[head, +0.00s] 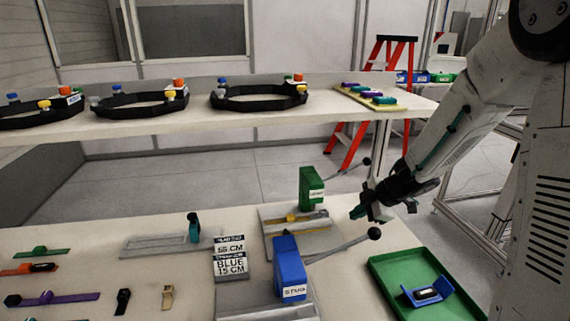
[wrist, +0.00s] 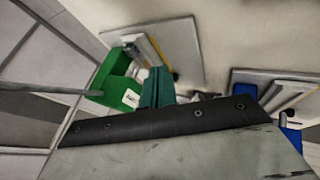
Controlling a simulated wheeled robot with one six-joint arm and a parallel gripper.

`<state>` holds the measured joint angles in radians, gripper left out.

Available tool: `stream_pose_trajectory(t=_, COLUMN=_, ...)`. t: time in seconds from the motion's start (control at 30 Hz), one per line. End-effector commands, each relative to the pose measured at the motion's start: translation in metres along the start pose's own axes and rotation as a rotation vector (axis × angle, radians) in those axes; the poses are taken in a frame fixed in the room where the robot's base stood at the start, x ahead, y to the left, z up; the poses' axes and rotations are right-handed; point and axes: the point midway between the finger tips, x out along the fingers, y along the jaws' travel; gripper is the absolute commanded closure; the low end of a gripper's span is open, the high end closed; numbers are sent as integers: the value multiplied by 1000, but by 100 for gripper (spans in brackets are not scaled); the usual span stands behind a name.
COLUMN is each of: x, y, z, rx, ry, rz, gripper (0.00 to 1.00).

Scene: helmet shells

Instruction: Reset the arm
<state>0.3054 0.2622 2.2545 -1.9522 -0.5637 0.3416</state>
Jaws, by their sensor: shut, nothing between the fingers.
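My arm (head: 470,105) reaches in from the upper right in the head view. My gripper (head: 364,210) is shut and empty at the right edge of the workbench, just right of the green press (head: 312,188). In the wrist view its dark green fingers (wrist: 157,88) show together in the middle, in front of the green press (wrist: 119,85). A blue press (head: 289,268) stands nearer, left of and below the gripper in the head view.
A green tray (head: 384,268) with a blue holder (head: 430,292) lies at the front right. Black rings (head: 258,103) stand on the upper shelf (head: 205,120). Straps and small parts lie on the bench at left. A red ladder (head: 382,90) stands behind.

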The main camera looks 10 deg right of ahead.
Motion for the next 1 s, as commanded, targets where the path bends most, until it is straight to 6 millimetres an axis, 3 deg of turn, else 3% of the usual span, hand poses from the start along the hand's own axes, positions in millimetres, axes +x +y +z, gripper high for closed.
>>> stream_pose_trajectory(t=0.17, x=-2, y=16, z=34, rx=68, ry=-159, rz=103, gripper=100)
stream_pose_trajectory(t=0.23, x=-14, y=23, z=56, rx=157, ry=-279, rz=182, gripper=100)
stream_pose_trajectory(t=0.37, x=-67, y=27, z=83, rx=373, ry=-526, rz=334, gripper=100)
stream_pose_trajectory(t=0.5, x=-136, y=-6, z=85, rx=662, ry=-752, rz=413, gripper=100)
stream_pose_trajectory(t=0.57, x=-162, y=-33, z=75, rx=801, ry=-825, rz=410, gripper=100)
stream_pose_trajectory(t=0.7, x=-205, y=-103, z=32, rx=1095, ry=-905, rz=319, gripper=100)
stream_pose_trajectory(t=0.9, x=-237, y=-191, z=-52, rx=1375, ry=-839, rz=92, gripper=100)
stream_pose_trajectory(t=1.0, x=-247, y=-218, z=-87, rx=1436, ry=-760, rz=10, gripper=100)
